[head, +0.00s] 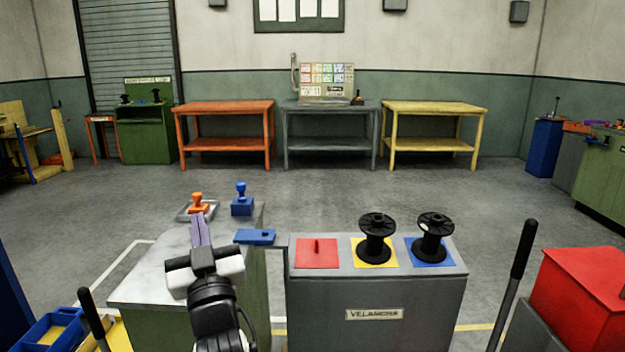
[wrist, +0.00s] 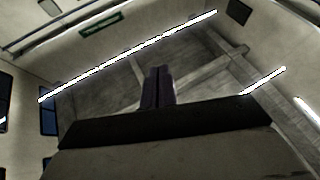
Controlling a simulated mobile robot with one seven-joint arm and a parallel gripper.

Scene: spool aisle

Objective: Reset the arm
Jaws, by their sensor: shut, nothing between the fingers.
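My gripper (head: 201,232) is in the lower left of the head view, in front of the left bench. Its two purple-grey fingers are together with nothing between them. In the wrist view the closed fingers (wrist: 157,88) point up toward the ceiling and the tops of the walls, and no object is near them. An orange stamp-like piece (head: 197,203) on a small tray shows just beyond the fingertips in the head view. I cannot tell how far the fingers are from it.
A blue stamp (head: 242,203) and a flat blue block (head: 255,237) are near the bench's right side. The grey Velancha cabinet (head: 376,313) carries two black spools (head: 375,239) on yellow and blue squares, beside a red square (head: 317,253). Open floor lies beyond, before orange, grey and yellow tables.

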